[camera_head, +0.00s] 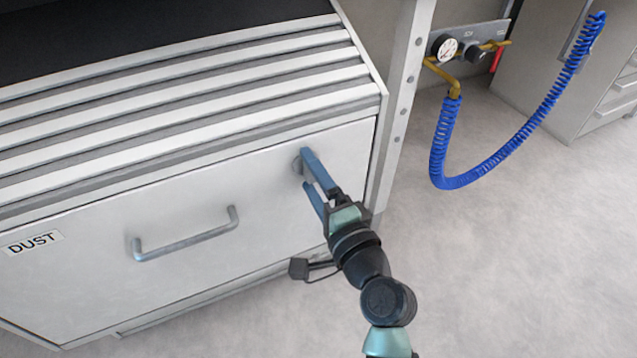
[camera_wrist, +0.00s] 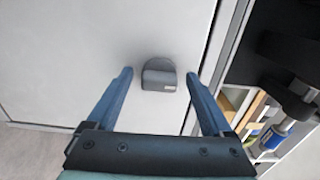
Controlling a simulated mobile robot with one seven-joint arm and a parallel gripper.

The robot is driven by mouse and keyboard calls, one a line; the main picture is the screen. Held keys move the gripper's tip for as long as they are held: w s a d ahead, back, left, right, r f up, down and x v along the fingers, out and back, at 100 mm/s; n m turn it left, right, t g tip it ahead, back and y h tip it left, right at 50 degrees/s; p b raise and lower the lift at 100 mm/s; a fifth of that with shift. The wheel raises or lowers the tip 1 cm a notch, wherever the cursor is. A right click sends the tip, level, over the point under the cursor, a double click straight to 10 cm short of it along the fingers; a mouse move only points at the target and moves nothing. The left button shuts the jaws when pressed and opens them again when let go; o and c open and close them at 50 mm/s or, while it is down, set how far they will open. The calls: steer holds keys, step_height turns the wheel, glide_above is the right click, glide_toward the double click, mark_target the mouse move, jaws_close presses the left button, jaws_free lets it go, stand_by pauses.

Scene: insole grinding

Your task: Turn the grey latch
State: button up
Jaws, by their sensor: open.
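The grey latch (camera_wrist: 158,75) shows in the wrist view on the pale drawer front, as a small dark grey knob with a rounded top. In the head view the latch (camera_head: 297,164) is mostly hidden behind my gripper's blue finger, near the right side of the drawer front. My gripper (camera_head: 310,178) is open, with its fingertips at the panel by the latch. In the wrist view my gripper (camera_wrist: 159,78) has one blue finger on each side of the latch, with visible gaps, and holds nothing. Contact between a finger and the latch cannot be told.
The drawer front (camera_head: 100,270) has a bar handle (camera_head: 185,240) and a "DUST" label (camera_head: 34,243). A grey upright post (camera_head: 402,110) stands right of it. A blue coiled hose (camera_head: 470,178) hangs from a gauge fitting (camera_head: 446,46). The floor at right is clear.

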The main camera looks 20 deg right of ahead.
steer(key=s+p, duration=0.1)
steer(key=s, duration=1.2)
steer(key=shift+d+p, duration=0.25)
steer(key=shift+p, duration=0.05)
